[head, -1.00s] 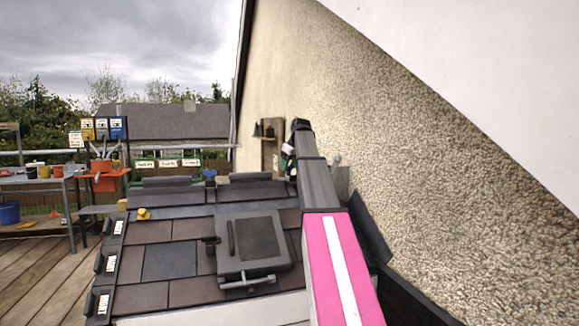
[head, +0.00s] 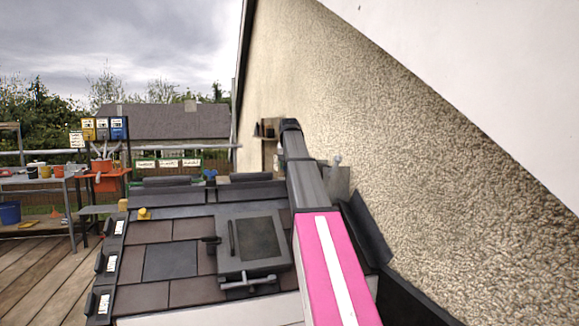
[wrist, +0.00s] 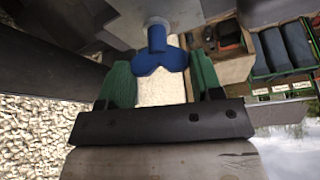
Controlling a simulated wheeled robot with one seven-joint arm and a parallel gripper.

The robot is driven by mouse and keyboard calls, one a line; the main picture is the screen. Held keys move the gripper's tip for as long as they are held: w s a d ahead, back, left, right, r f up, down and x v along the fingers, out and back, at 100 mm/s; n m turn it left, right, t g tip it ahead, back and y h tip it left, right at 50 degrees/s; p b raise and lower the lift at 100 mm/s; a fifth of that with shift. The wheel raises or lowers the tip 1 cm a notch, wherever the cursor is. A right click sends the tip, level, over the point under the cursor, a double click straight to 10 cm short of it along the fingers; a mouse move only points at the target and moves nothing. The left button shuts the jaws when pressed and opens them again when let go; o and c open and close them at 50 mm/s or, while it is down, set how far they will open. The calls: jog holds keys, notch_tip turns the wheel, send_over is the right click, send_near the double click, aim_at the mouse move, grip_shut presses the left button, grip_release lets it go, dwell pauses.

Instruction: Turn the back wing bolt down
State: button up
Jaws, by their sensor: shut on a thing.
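A blue wing bolt (wrist: 158,57) shows in the wrist view, its two wings spread between the green fingers of my gripper (wrist: 162,78). My gripper is shut on it. The bolt's upper end meets a pale grey part. In the head view, my arm hides my gripper and the held bolt. Another blue wing bolt (head: 209,175) stands in the head view at the ridge, between two dark ridge tiles, apart from my arm.
A rough rendered wall (head: 410,170) rises close on the right of my arm. The tiled roof (head: 170,262) carries a grey roof window (head: 254,240) and a yellow piece (head: 144,214). A workbench (head: 40,180) stands at left; green crates (wrist: 284,92) lie beyond the ridge.

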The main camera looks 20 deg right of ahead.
jog(key=shift+w+r+m, duration=0.1)
jog(key=shift+r+m, duration=0.05)
jog(key=shift+m, duration=0.25)
jog(key=o, duration=0.9)
jog(key=v, duration=1)
jog(key=shift+s+a+r, duration=0.2)
jog(key=shift+a+r, duration=0.05)
jog(key=shift+r, duration=0.05)
